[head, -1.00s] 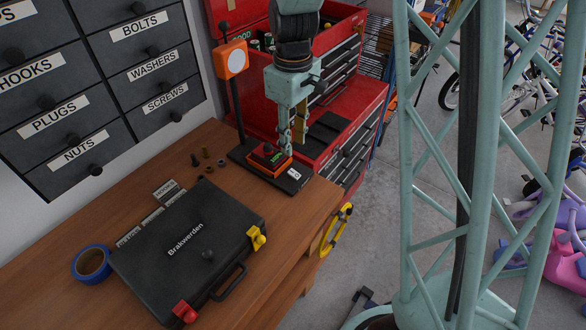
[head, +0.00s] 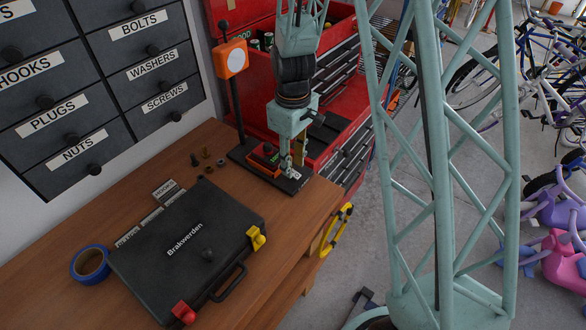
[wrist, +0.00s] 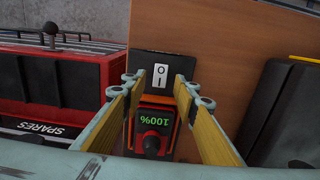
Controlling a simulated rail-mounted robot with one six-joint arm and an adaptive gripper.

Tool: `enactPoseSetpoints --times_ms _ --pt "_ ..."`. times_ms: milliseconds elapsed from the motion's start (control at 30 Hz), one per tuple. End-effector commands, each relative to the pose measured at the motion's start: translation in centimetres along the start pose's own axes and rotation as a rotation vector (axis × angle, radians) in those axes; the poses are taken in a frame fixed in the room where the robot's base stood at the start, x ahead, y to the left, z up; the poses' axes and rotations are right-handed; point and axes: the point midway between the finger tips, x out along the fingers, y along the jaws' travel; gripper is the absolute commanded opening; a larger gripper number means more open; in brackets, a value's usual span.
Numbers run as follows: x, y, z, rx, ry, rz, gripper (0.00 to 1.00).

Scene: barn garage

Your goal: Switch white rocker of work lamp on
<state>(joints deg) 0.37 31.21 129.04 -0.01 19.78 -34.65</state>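The work lamp has an orange square head (head: 231,60) on a black post at the back of the wooden bench. Its black base (head: 246,156) carries an orange-red control box (head: 263,157). In the wrist view the box (wrist: 153,128) has a knob and a green "100%" display, upside down. Beyond it the white rocker (wrist: 160,76), marked O and I, sits on a black plate. My gripper (head: 292,165) is open and empty above the rocker end of the base. In the wrist view its fingertips (wrist: 158,84) lie either side of the rocker. Contact and rocker position cannot be told.
A red tool chest (head: 345,100) stands behind the bench's right end. A black case (head: 190,250), blue tape roll (head: 90,264) and small bolts lie on the bench (head: 110,205). Labelled drawers (head: 85,85) line the wall at left.

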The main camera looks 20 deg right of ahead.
Motion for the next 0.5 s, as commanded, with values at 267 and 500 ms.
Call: enactPoseSetpoints --times_ms 267,500 --pt "1.9 0.0 0.0 0.0 0.0 0.0 0.27" --pt "2.3 0.0 0.0 0.0 0.001 0.0 0.27"
